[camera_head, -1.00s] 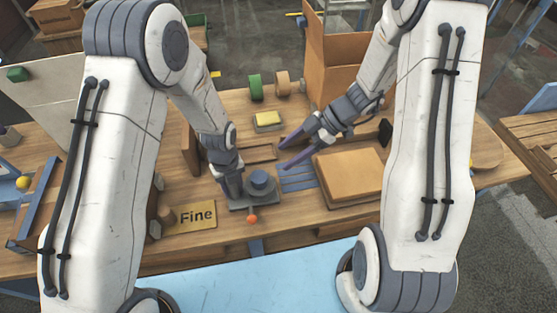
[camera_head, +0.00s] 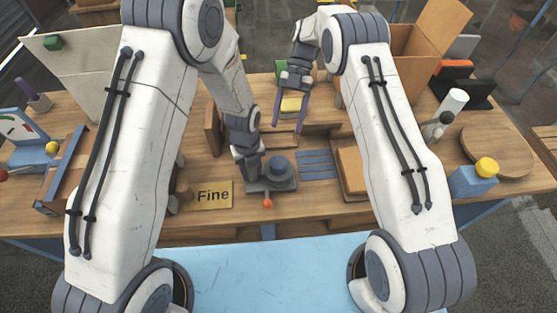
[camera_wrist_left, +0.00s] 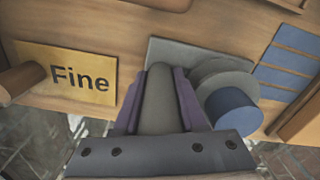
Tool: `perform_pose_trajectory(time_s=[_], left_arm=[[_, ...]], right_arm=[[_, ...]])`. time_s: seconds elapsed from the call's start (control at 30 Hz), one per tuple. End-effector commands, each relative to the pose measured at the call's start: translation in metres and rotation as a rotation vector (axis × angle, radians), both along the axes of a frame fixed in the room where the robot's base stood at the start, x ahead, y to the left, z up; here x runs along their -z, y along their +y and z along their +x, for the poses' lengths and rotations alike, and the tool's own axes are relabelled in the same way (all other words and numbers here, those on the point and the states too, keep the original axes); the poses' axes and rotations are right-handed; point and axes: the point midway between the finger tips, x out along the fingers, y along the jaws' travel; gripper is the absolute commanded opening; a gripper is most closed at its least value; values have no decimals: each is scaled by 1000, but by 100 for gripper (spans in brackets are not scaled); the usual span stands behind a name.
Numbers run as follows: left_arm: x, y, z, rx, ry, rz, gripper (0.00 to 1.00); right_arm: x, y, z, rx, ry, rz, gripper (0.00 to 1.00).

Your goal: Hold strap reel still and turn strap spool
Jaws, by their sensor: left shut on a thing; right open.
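The strap reel looks like the grey plate (camera_head: 252,187) near the table's front, with a grey post (camera_wrist_left: 158,105) seen in the left wrist view. What looks like the strap spool, a blue cylinder on a grey round base (camera_head: 279,169), stands at the plate's right; it also shows in the left wrist view (camera_wrist_left: 233,110). My left gripper (camera_head: 254,176) is shut on the grey post, beside the spool. My right gripper (camera_head: 288,128) is open and empty, fingers pointing down, behind the spool and apart from it.
A "Fine" plaque (camera_head: 211,195) lies left of the plate. An orange ball (camera_head: 267,203) sits at its front edge. Blue slats (camera_head: 318,164) and a cardboard-coloured block (camera_head: 350,168) lie to the right. A yellow-topped block (camera_head: 291,104) stands behind my right gripper.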

Motion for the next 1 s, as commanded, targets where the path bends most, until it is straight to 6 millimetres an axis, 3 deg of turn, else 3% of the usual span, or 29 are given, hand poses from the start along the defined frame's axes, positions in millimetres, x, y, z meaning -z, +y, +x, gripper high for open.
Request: perform_pose_trajectory(time_s=[0.27,0.7,1.0], left_arm=[[0,0,0,0,-1,-1,0],[0,0,0,0,-1,-1,0],[0,0,0,0,-1,-1,0]], right_arm=[[19,8,-19,-11,5,-5,70],[75,28,-70,-8,3,-5,70],[84,32,-78,-8,0,-4,70]])
